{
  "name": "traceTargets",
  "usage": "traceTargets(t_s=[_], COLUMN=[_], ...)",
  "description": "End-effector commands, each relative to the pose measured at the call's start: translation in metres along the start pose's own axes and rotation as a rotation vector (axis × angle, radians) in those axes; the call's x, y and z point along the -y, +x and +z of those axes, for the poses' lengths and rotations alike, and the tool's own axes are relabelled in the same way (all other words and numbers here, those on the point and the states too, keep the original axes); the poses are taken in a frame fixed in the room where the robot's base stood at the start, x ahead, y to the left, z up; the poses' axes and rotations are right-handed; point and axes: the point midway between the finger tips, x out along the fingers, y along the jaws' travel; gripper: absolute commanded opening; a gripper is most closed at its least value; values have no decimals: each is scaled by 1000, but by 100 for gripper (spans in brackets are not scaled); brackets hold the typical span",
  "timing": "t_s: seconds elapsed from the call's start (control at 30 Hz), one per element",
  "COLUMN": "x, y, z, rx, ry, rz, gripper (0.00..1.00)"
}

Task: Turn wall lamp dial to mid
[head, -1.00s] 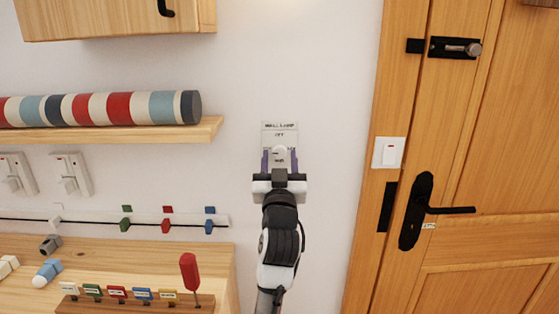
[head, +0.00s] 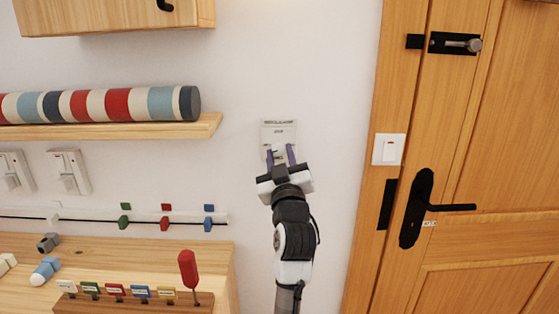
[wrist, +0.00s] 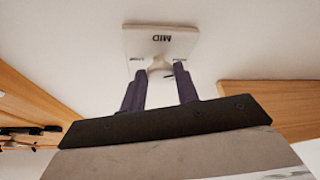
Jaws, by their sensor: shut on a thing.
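The wall lamp panel (head: 279,127) is a small pale plate on the white wall between the shelf and the door. In the wrist view the panel (wrist: 135,45) shows a MID label upside down, with smaller side labels too small to read. The white dial (wrist: 158,66) sits on it, partly hidden by my fingers; its exact setting I cannot tell. My gripper (head: 280,156) reaches up from below, tilted a little to the left. In the wrist view my gripper (wrist: 160,80) has its two purple fingers on either side of the dial, shut on it.
A light switch (head: 388,149) and the wooden door with its black handle (head: 440,208) are to the right. A shelf (head: 110,131) with a striped roll (head: 95,105) and a wooden desk (head: 130,255) with a red-handled tool (head: 188,268) are to the left. The wall around the panel is clear.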

Motion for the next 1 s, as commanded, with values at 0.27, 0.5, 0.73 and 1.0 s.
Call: traceTargets(t_s=[0.27, 0.5, 0.73, 1.0], x=[-4, -6, -8, -9], y=[-1, -1, 0, 1], z=[2, 1, 0, -3], rx=[-1, 0, 1, 2], ry=[-247, -457, -660, -883], rz=[-97, -185, -270, -364], gripper=[8, 8, 8, 8])
